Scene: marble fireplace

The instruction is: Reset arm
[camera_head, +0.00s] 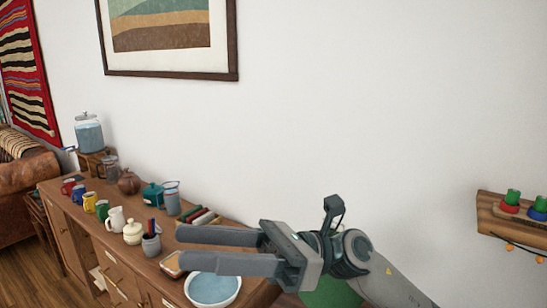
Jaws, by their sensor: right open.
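My right gripper (220,250) reaches in from the lower right and points left, above the right end of the wooden sideboard (150,278). Its two grey fingers are apart, with nothing between them. The fingers pass over a bowl with pale blue contents (213,290) and hide part of it. My left gripper is not in view.
Several mugs, a white pitcher (115,220), a brown teapot (128,182), a teal pot (152,195) and a pen cup (151,245) crowd the sideboard. A glass dispenser (88,133) stands at its far end. A wall shelf (500,220) is at right.

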